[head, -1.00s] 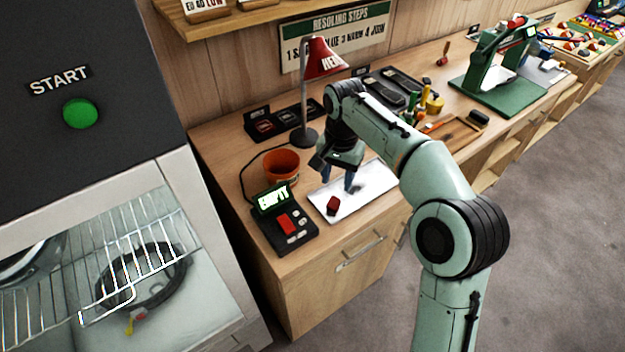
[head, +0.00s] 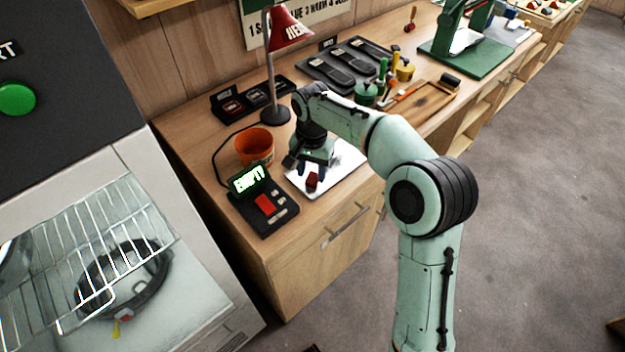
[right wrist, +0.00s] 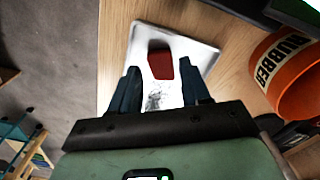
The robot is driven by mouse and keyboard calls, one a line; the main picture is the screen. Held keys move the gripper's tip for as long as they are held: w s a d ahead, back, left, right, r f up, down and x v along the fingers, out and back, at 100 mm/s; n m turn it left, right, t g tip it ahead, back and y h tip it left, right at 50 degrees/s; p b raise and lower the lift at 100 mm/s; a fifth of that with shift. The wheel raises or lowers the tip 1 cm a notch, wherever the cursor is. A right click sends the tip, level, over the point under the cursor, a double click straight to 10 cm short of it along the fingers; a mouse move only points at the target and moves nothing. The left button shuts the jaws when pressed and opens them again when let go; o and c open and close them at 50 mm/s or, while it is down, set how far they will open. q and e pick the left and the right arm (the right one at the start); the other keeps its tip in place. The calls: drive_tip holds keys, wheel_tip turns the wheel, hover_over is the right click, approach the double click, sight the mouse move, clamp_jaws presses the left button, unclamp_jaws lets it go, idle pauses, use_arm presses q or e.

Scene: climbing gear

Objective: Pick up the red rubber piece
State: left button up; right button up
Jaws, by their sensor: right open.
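The red rubber piece (head: 312,181) lies on a white tray (head: 345,165) on the wooden workbench. In the right wrist view the red piece (right wrist: 161,64) lies ahead of the jaws, roughly centred between the two fingers. My right gripper (head: 311,172) is just above the tray, close to the piece. In the right wrist view my right gripper (right wrist: 164,85) has its blue fingers apart with nothing held between them. My left gripper is in neither view.
An orange bucket (head: 255,146) marked RUBBER stands left of the tray. A scale (head: 263,206) reading EMPTY sits at the bench's front left. A red lamp (head: 287,30) stands behind. An oven with a wire rack (head: 85,255) is at left.

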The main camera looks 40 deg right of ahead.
sight(312, 179)
wheel_tip(312, 179, down, 3)
drive_tip(key=shift+r, duration=0.2)
drive_tip(key=c, duration=0.8)
drive_tip(key=shift+r, duration=0.15)
